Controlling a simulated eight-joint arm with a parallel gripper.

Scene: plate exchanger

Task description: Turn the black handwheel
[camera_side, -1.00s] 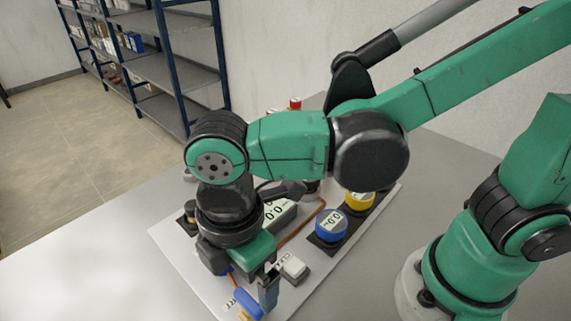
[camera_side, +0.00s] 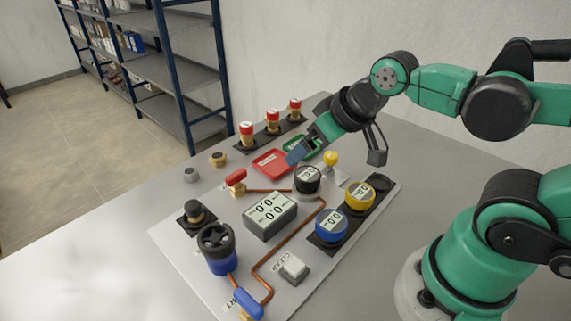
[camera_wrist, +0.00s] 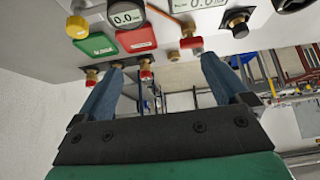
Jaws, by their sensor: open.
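The black handwheel (camera_side: 216,236) sits on a blue body at the front left of the white panel, with a copper pipe running from its base. In the side view nothing touches it. A dark rounded piece at the top right edge of the wrist view may be the handwheel, but it is cut off. My gripper (camera_side: 297,151) is at the far part of the panel, tilted and above the red and green plates, well away from the handwheel. In the wrist view my gripper (camera_wrist: 162,66) has its two fingers wide apart with nothing held between them.
A grey display box (camera_side: 269,215) stands mid-panel. A blue gauge (camera_side: 332,226), yellow gauge (camera_side: 359,197) and black gauge (camera_side: 307,180) stand right of it. A red-handled valve (camera_side: 236,180) and black knob (camera_side: 195,213) are near the handwheel. The table's left side is clear.

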